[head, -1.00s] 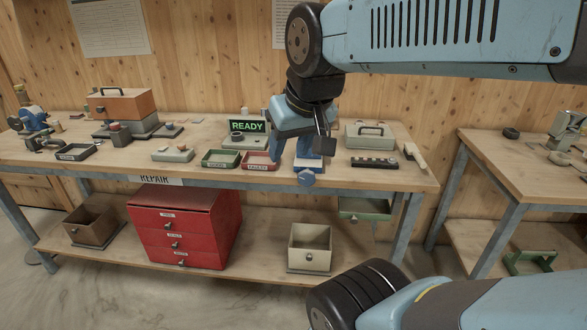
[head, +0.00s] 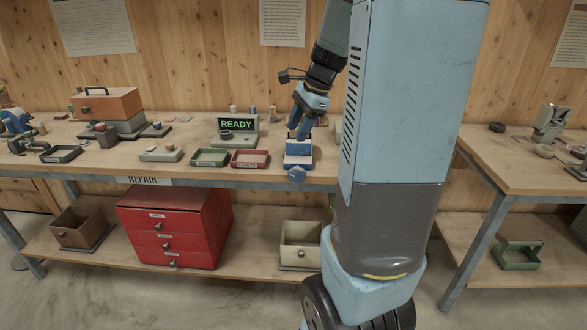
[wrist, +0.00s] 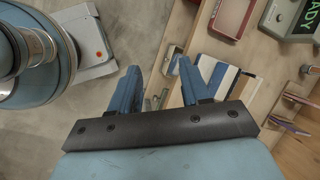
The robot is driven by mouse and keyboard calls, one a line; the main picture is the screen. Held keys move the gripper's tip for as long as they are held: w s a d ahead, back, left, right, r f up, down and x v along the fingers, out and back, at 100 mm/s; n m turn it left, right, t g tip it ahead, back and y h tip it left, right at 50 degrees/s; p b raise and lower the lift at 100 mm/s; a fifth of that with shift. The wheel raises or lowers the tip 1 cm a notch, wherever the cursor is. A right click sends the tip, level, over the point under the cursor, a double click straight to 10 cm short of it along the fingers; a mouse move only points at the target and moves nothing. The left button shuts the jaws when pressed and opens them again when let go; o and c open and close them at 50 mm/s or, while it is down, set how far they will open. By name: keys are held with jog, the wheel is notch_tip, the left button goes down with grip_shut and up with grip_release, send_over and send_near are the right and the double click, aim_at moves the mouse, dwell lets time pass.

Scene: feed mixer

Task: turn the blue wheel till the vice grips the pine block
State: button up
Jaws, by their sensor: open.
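The blue wheel (head: 296,174) sits on the front of the small blue and white vice (head: 298,161) at the front edge of the bench. My gripper (head: 298,132) is open and points down just above and behind the wheel, over the vice. In the wrist view, the two blue fingers of my gripper (wrist: 157,85) stand apart, and the vice (wrist: 218,78) shows as blue, white and tan bands beyond the right finger. The pine block cannot be told clearly from the vice.
A red tray (head: 250,158) and a green tray (head: 210,157) lie left of the vice, with the READY display (head: 237,125) behind. Red drawers (head: 172,228) and a cream bin (head: 300,238) stand on the shelf below. My arm hides the bench's right part.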

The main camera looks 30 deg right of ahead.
aim_at(297, 167)
jog(key=w+d+f+m, duration=0.4)
jog(key=d+f+m, duration=0.2)
jog(key=d, duration=0.2)
jog(key=x, duration=1.3)
jog(key=shift+s+a+f, duration=0.1)
jog(key=shift+s+a, duration=0.05)
jog(key=shift+a, duration=0.15)
jog(key=shift+c, duration=0.5)
grip_shut()
